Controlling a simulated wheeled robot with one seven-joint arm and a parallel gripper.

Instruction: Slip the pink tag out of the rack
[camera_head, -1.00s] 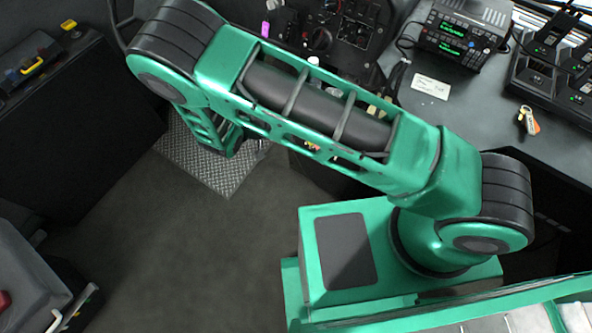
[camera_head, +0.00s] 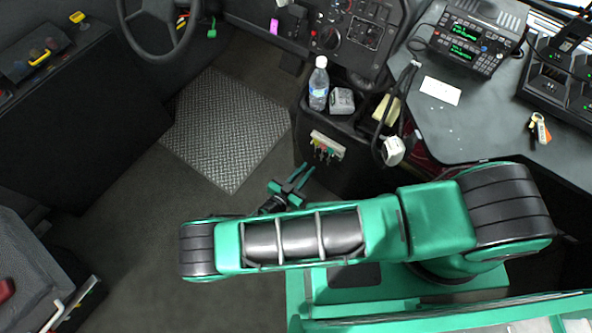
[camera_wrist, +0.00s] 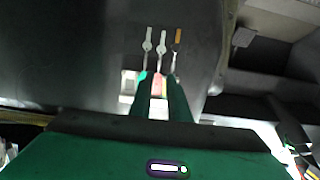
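The pale rack (camera_head: 327,145) is on the dark console side, with several small coloured tags hanging from it. In the wrist view the rack (camera_wrist: 128,86) is partly hidden behind my fingers. A pinkish-red tag (camera_wrist: 159,83) shows between the fingertips there, beside a green tag (camera_wrist: 141,76). Small key-like pieces extend above the tags in that view. My gripper (camera_head: 304,171) is open below and left of the rack, its two fingers pointing at it; it also shows in the wrist view (camera_wrist: 160,82). The fingers look apart from the tags in the head view.
A water bottle (camera_head: 318,84) and a grey box (camera_head: 342,101) stand on the console above the rack. A white handset (camera_head: 393,151) hangs to the right. A magenta item (camera_head: 274,26) is on the dashboard. The floor to the left is clear.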

